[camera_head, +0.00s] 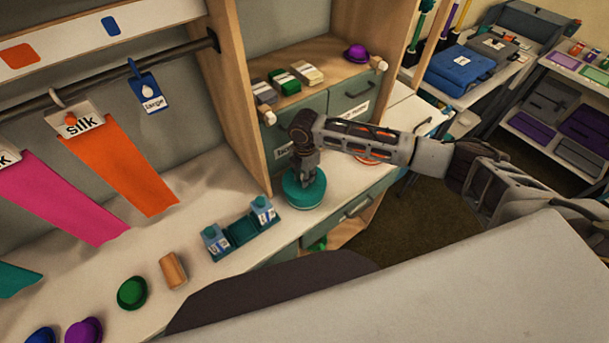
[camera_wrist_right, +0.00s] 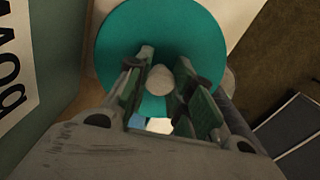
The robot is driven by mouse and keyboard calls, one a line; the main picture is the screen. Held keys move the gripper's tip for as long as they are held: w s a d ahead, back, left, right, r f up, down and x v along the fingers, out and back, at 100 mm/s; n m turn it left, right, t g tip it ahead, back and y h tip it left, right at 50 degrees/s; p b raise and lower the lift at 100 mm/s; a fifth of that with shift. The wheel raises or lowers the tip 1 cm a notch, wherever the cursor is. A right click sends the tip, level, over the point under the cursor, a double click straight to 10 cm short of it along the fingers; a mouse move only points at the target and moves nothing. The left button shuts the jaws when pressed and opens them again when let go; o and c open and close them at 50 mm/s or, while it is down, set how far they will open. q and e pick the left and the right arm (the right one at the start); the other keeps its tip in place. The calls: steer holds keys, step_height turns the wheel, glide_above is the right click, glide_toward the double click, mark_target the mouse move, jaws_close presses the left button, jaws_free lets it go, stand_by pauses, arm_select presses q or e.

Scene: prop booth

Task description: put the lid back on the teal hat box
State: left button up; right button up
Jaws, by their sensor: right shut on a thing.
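The teal hat box (camera_head: 301,203) stands on the pale counter, near the front edge and beside a wooden upright. Its round teal lid (camera_wrist_right: 206,35) fills the upper middle of the right wrist view, with a pale knob (camera_wrist_right: 160,82) at its centre. My right gripper (camera_head: 308,178) comes down from above onto the lid. In the right wrist view its fingers (camera_wrist_right: 160,92) stand on both sides of the knob, shut on it. The lid looks level over the box; I cannot tell whether it is fully seated. My left gripper is in neither view.
A green hat (camera_head: 132,292) and a wooden block (camera_head: 173,270) lie farther left. Drawers (camera_head: 350,100) stand behind, with a purple hat (camera_head: 356,53) on top. The counter drops to a dark floor.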

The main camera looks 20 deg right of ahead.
steer(key=shift+p, duration=0.3)
stand_by(0.6)
steer(key=o, duration=1)
steer(key=o, duration=0.5)
steer(key=shift+c, duration=0.2)
steer(key=shift+r, duration=0.2)
steer(key=shift+r+p, duration=0.8)
steer(key=shift+r, duration=2.5)
